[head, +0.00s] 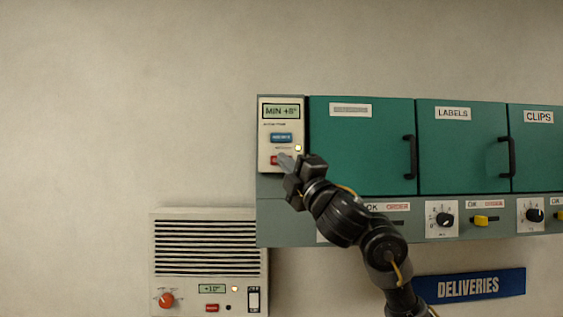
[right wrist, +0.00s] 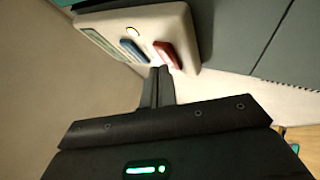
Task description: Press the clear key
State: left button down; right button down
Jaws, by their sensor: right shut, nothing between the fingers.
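A small cream keypad (head: 265,140) is fixed at the left end of the green cabinet, with a display reading roughly "MIN +8°". It has a blue key (head: 282,138) and, below it, a red key (head: 274,160); their lettering is too small to read surely. The right wrist view shows the red key (right wrist: 166,54) and the blue key (right wrist: 133,50). My right gripper (head: 284,160) is shut and empty, its fingertips at the red key, partly covering it in the head view. I cannot tell whether they touch it. My left gripper is out of view.
Green cabinet doors (head: 360,150) with handles stand right of the keypad, above a row of dials and yellow switches (head: 481,220). A vented unit (head: 207,245) with an orange knob and another red key (head: 211,308) hangs below left. The wall left is bare.

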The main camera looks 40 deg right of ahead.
jog(key=shift+w+d, duration=0.25)
jog(key=shift+w, duration=0.1)
dwell(0.4)
jog(key=shift+s+a, duration=0.1)
jog(key=shift+s, duration=0.05)
jog(key=shift+s+a, duration=0.35)
jog(key=shift+s, duration=0.2)
dwell(0.3)
jog(key=s+a+p, duration=0.1)
jog(key=s+p, duration=0.1)
jog(key=s+a+p, duration=0.2)
jog(key=shift+p, duration=0.4)
jog(key=shift+w, duration=0.1)
dwell(0.6)
